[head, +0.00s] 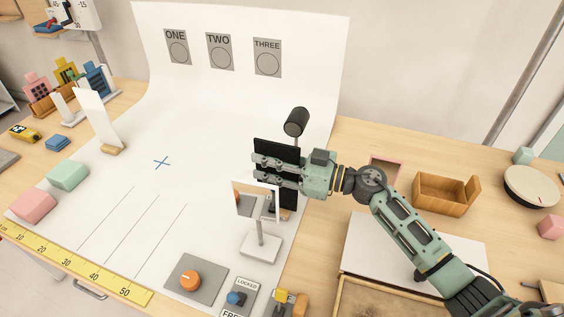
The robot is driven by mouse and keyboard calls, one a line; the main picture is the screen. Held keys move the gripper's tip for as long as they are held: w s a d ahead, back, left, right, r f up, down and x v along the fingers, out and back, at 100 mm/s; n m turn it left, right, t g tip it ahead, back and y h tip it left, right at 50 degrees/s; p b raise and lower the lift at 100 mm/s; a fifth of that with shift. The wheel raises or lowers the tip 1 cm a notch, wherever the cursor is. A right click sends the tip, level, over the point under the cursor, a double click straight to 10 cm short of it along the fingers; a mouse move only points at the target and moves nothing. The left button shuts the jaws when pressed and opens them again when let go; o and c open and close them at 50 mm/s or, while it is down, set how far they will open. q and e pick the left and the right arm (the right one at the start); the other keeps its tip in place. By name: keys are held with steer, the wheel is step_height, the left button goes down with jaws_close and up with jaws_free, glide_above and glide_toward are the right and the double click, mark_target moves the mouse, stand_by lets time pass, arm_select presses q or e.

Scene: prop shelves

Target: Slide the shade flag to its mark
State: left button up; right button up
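The black panel (277,146), which I take as the shade flag, stands upright near the right edge of the white backdrop sheet (210,140). My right gripper (256,166) reaches in from the right in front of it and covers its middle. The two fingers point left and stand apart, with nothing seen between them; I cannot tell whether they touch the panel. A blue cross (161,162) and several thin dark lines are drawn on the sheet to the left. I cannot tell which is the flag's mark. My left gripper is not in view.
A mirror (244,201) on a white stand is just in front of my gripper. A black lamp (296,121) stands behind the panel. An orange knob (190,280) and a yellow ruler (80,268) lie nearer. The sheet's middle is clear.

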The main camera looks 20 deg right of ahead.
steer(key=shift+w+a, duration=0.15)
steer(key=shift+a, duration=0.1)
steer(key=shift+c, duration=0.5)
jaws_close()
